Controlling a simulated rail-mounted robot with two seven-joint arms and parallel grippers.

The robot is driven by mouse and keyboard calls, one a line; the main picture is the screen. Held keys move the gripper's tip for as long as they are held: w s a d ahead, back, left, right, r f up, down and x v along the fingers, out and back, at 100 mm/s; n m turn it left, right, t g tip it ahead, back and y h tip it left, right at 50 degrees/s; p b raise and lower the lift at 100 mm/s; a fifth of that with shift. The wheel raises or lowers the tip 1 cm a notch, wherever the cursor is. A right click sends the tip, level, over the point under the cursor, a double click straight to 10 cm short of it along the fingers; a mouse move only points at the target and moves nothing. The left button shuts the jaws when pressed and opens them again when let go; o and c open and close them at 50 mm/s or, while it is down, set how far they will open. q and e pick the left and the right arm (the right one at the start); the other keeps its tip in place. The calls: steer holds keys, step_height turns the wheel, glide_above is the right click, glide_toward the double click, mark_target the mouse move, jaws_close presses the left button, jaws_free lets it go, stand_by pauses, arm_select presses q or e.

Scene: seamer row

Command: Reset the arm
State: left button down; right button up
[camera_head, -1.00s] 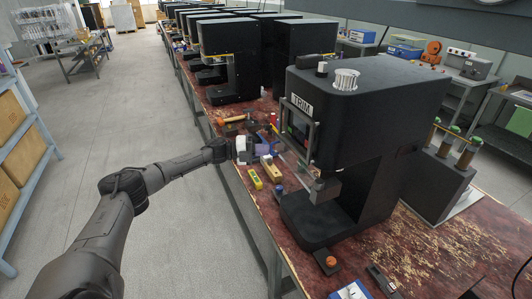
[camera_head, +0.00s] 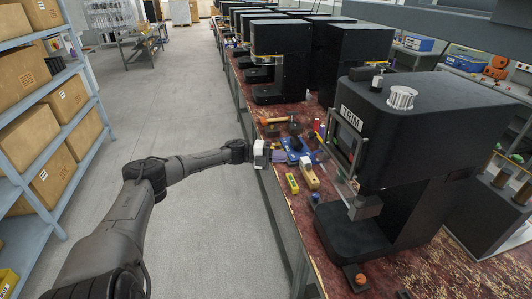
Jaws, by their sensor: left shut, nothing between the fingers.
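My left arm reaches in from the lower left across the aisle. Its gripper (camera_head: 263,154), with a white body, is at the left edge of the red-brown workbench (camera_head: 305,225). The gripper is small in the view; it is shut and holds nothing. A blue tray-like item (camera_head: 294,149) and a purple item (camera_head: 279,156) lie on the bench just beyond it. My right gripper is out of view.
A black trim machine (camera_head: 405,130) stands on the bench to the right, with more machines behind. A yellow tool (camera_head: 292,183), a wooden-handled brush (camera_head: 309,174) and an orange-handled hammer (camera_head: 274,121) lie nearby. Shelves with cardboard boxes (camera_head: 50,185) stand left; the aisle floor (camera_head: 185,95) is clear.

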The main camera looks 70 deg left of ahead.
arm_select(q)
steer(key=shift+w+a+v, duration=0.15)
steer(key=shift+a+v, duration=0.1)
steer(key=shift+v, duration=0.9)
steer(key=shift+w+a+v, duration=0.1)
steer(key=shift+a+v, duration=0.1)
steer(key=shift+v, duration=0.9)
